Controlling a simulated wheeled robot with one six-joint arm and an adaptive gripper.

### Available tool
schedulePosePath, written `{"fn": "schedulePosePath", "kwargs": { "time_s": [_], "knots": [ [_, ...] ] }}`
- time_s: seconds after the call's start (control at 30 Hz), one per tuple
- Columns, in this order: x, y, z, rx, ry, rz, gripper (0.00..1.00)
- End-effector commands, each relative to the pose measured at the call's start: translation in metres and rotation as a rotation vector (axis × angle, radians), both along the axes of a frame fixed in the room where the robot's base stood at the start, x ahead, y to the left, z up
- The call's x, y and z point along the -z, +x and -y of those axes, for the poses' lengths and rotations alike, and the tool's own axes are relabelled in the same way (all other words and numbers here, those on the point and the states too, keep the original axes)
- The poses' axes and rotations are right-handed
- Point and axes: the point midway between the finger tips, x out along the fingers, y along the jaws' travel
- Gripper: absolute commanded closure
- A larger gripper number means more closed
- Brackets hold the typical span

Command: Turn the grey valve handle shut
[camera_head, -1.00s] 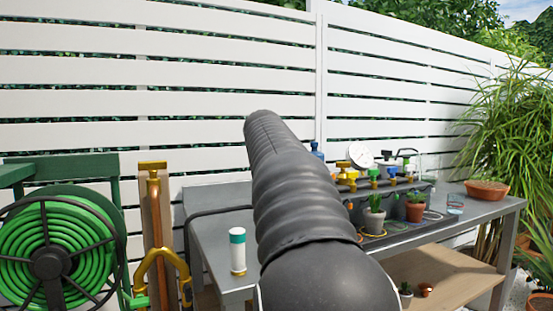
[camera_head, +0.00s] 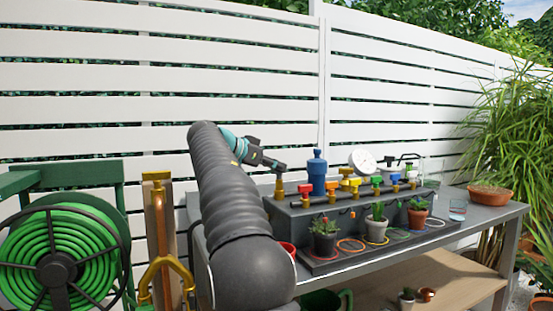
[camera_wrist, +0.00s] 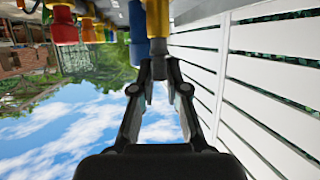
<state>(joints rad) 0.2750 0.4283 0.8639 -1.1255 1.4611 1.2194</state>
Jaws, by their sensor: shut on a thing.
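The grey valve handle (camera_head: 280,167) tops a brass stem (camera_head: 279,188) at the left end of the valve row in the head view. My gripper (camera_head: 272,164) reaches it from the upper left. In the wrist view, which is upside down, my gripper's two fingers (camera_wrist: 158,70) are closed on either side of the grey handle (camera_wrist: 156,66), and the brass body (camera_wrist: 158,18) shows beyond it. My gripper is shut on the handle. The fingertips hide part of the handle, and its exact turn angle cannot be told.
Red (camera_head: 305,189), yellow, green and blue handles line the manifold to the right. A blue bottle (camera_head: 317,172) stands close behind. Potted plants (camera_head: 324,238) stand along the front of the grey bench (camera_head: 470,214). A white slatted fence (camera_head: 240,100) runs behind.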

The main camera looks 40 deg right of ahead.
Motion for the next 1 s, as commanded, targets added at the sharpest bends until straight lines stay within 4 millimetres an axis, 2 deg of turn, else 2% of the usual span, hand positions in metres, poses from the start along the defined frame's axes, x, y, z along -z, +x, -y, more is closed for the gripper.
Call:
{"fn": "schedulePosePath", "kwargs": {
  "time_s": [0.4,1.0],
  "knots": [
    [0.0009,0.003,0.0005,0.186,0.002,0.0,1.0],
    [0.0022,0.0026,0.0007,0.221,0.003,-0.002,1.0]
  ]
}}
